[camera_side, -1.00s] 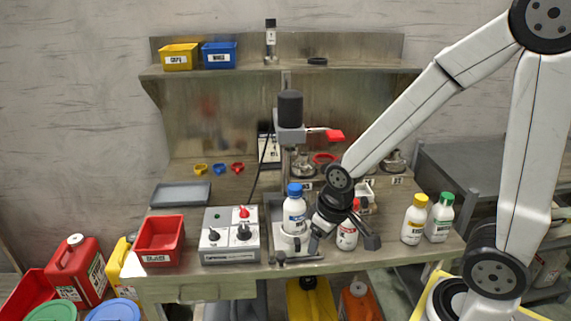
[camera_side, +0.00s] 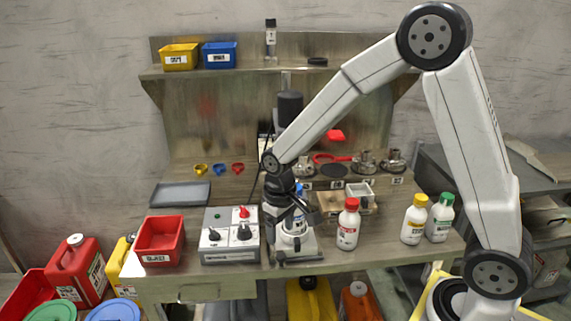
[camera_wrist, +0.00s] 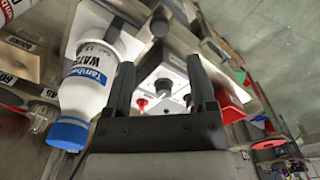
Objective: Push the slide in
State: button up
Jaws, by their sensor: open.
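The slide (camera_side: 308,248) is a pale carriage at the table's front edge, below the black mixer column, with a dark bar handle (camera_side: 299,261) across its front. A white bottle with a blue cap (camera_side: 299,188) stands on it, partly hidden by my wrist. My gripper (camera_side: 284,232) is open, pointing down just in front of the bottle. In the wrist view, my fingers (camera_wrist: 160,72) are apart with nothing gripped between them. The water bottle (camera_wrist: 88,85) is close beside the left finger. A black round knob (camera_wrist: 160,24) shows beyond the fingertips. I cannot tell whether anything touches.
A control box (camera_side: 230,245) with knobs and a red bin (camera_side: 160,240) stand left of the slide. A red-capped bottle (camera_side: 348,226) stands to the right, with yellow-capped (camera_side: 414,220) and green-capped (camera_side: 439,218) bottles farther right. The front table between them is clear.

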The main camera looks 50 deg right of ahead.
aim_at(281, 255)
jog(key=shift+f, duration=3.85)
grip_shut()
